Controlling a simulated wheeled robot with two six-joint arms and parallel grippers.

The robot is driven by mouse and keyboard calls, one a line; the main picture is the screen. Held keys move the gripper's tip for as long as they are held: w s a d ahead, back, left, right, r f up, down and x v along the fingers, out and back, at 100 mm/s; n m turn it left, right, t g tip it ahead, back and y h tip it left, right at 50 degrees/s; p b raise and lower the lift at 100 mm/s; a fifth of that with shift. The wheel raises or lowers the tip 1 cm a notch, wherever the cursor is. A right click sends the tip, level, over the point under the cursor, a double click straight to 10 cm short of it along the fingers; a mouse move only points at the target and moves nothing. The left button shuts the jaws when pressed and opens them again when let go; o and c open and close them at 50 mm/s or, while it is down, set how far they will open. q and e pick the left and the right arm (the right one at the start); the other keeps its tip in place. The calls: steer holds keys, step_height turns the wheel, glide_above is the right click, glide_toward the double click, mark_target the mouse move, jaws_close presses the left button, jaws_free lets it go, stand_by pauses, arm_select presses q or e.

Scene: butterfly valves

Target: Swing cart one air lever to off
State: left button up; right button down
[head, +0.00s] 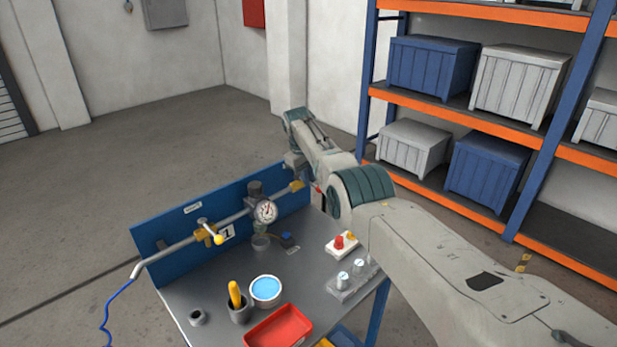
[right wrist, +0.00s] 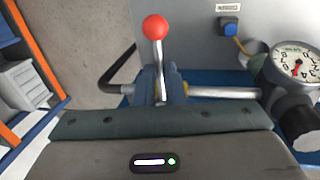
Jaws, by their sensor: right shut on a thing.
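The red-knobbed lever (right wrist: 155,28) has a pale metal rod and stands on a pipe in the right wrist view. My right gripper (right wrist: 165,92) is shut on the lever's rod, with the red ball sticking out beyond the fingers. In the head view my right gripper (head: 296,161) is at the right end of the blue panel (head: 165,232), and my arm hides most of this lever. A second lever with a yellow knob (head: 218,239) sits on the same pipe further left, with no gripper near it. My left gripper is not in view.
A pressure gauge (head: 265,211) is on the pipe between the two levers. The cart top holds a red tray (head: 279,327), a blue-filled bowl (head: 265,288), a cup with a yellow handle (head: 236,298) and a red-button box (head: 343,243). Shelving (head: 470,118) stands behind right.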

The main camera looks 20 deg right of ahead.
steer(key=c, duration=1.5)
jaws_free()
steer(key=shift+r, duration=0.15)
step_height(320, 180, up, 10)
steer(key=a+b, duration=0.2)
steer(key=shift+s+r+b, duration=0.2)
steer(key=shift+s+b, duration=0.15)
steer(key=shift+b, duration=0.05)
steer(key=shift+a+f, duration=0.1)
